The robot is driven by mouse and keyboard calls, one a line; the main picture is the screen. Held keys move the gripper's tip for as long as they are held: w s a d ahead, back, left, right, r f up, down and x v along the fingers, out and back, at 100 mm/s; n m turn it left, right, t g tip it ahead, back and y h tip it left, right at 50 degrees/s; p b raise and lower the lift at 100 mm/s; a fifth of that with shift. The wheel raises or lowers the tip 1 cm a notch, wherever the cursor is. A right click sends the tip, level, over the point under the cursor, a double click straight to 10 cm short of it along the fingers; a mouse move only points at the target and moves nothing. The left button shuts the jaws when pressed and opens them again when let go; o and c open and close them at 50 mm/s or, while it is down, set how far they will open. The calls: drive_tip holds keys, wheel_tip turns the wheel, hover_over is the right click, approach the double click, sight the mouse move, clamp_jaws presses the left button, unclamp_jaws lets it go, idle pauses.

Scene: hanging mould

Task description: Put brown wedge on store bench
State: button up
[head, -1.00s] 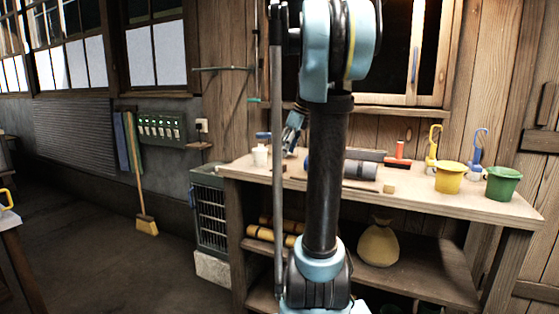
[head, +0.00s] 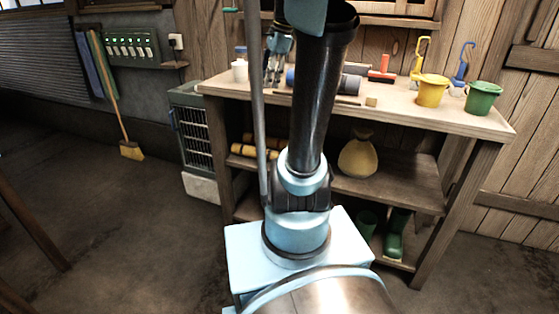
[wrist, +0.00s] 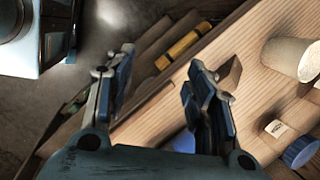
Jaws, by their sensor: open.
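A small brown wedge (wrist: 231,73) rests on the wooden bench top near its edge in the wrist view, just beyond the tip of the right finger. My gripper (wrist: 158,75) is open, with nothing between its fingers. The right finger is over the bench top (wrist: 262,45), the left one over the lower shelving. Whether the finger touches the wedge I cannot tell. In the head view, my gripper (head: 273,75) hangs low over the left part of the store bench (head: 430,108), and I cannot make out the wedge clearly there.
A white cup (head: 240,71) stands left of my gripper. A grey cylinder (head: 349,84), a yellow pot (head: 432,90) and a green pot (head: 483,97) stand farther right. A sack (head: 357,156) and yellow rolls (head: 243,151) lie on the shelf below.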

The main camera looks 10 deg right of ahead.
drive_tip(key=s+a+f+n+h, duration=0.1)
drive_tip(key=s+f+n+h, duration=0.1)
drive_tip(key=s+f+n, duration=1.5)
drive_tip(key=s+f, duration=0.3)
drive_tip(key=f, duration=0.2)
drive_tip(key=shift+s+a+h, duration=0.25)
drive_tip(key=shift+s+h, duration=0.05)
drive_tip(key=shift+s, duration=0.1)
drive_tip(key=shift+w+f, duration=0.15)
drive_tip(key=shift+w, duration=0.25)
